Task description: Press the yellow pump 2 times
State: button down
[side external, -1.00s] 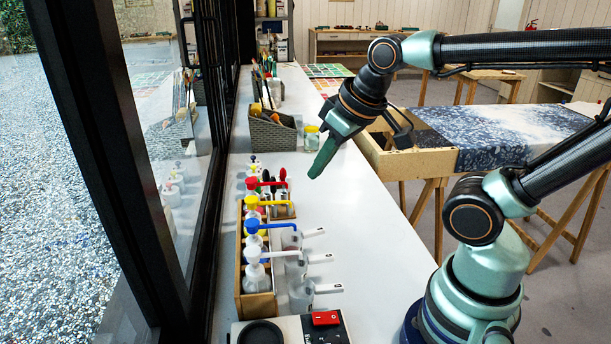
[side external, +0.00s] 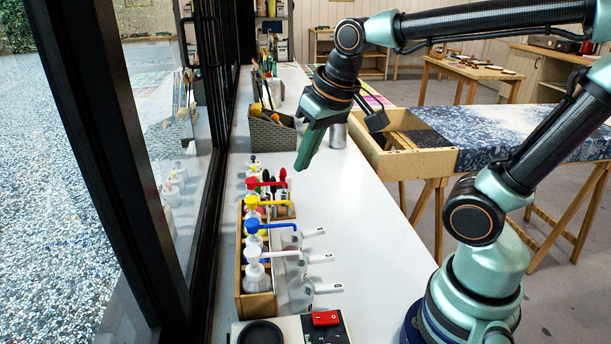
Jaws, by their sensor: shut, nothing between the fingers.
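The yellow pump (side external: 253,201) stands in a row of pump bottles, between the red pump (side external: 253,184) and the blue pump (side external: 253,226). Its spout points right. My gripper (side external: 308,160) is shut and empty, its fingers pointing down. In the picture it is above and to the right of the yellow pump, apart from it. The bottle under the yellow head is mostly hidden by the wooden box and the nearer pumps.
A wooden box (side external: 258,306) holds the pumps, with a white pump (side external: 254,254) nearest. Clear cups with white handles (side external: 322,289) stand to its right. A brush basket (side external: 271,133) is behind. A red switch (side external: 326,318) sits in front. The white counter is clear to the right.

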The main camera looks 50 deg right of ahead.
jog(key=w+f+m+g, duration=0.1)
jog(key=w+m, duration=0.1)
jog(key=w, duration=0.1)
jog(key=w+a+f+m+g, duration=0.1)
jog(key=w+f+m, duration=0.1)
jog(key=w, duration=0.2)
jog(key=w+a+f+m+g, duration=0.1)
jog(key=w+f+m+g, duration=0.1)
jog(key=w, duration=0.2)
jog(key=shift+w+a+f+m, duration=0.1)
jog(key=shift+w+a+m, duration=0.1)
jog(key=shift+m, duration=0.2)
jog(key=shift+w+f, duration=0.25)
jog(key=shift+f, duration=0.1)
jog(key=shift+f, duration=0.3)
jog(key=shift+f, duration=0.35)
